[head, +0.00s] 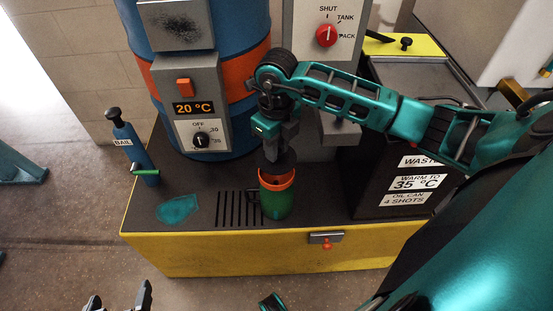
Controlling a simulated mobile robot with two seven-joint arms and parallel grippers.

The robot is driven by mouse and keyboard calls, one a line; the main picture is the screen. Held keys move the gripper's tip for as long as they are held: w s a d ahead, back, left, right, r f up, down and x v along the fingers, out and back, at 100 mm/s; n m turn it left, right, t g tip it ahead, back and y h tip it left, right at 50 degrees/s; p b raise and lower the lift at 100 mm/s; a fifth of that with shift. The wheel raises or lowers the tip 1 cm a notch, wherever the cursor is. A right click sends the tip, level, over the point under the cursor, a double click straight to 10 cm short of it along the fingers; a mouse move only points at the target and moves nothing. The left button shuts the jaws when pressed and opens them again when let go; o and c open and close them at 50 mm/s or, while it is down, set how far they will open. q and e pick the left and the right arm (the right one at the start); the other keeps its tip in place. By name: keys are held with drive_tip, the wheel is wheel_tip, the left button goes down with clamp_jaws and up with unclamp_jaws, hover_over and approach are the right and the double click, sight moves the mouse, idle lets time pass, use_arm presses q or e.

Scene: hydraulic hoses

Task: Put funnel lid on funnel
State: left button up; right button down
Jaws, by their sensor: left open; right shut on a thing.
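A green vessel (275,200) with an orange inside and rim (277,178), which may be the funnel, stands upright on the dark top of the yellow bench. A dark handle shows on its left side. My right gripper (275,150) is right above it, shut on a small dark round piece (283,160) that looks like the funnel lid. The piece covers the far part of the opening in this view; I cannot tell whether it touches the rim. My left gripper (118,298) is open and empty at the bottom edge, in front of the bench and partly cut off.
A blue drum (237,50) with a 20 °C control box (190,105) stands behind. A blue BAIL lever (130,148) is at left. A black waste box (385,190) is at right. A slotted grate (239,209) and a teal puddle (178,208) lie on the yellow bench (200,255).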

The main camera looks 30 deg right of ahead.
sight(285, 162)
drive_tip(key=shift+f+b, duration=0.4)
drive_tip(key=shift+f, duration=1.9)
drive_tip(key=shift+f, duration=0.15)
drive_tip(key=c, duration=0.9)
unclamp_jaws()
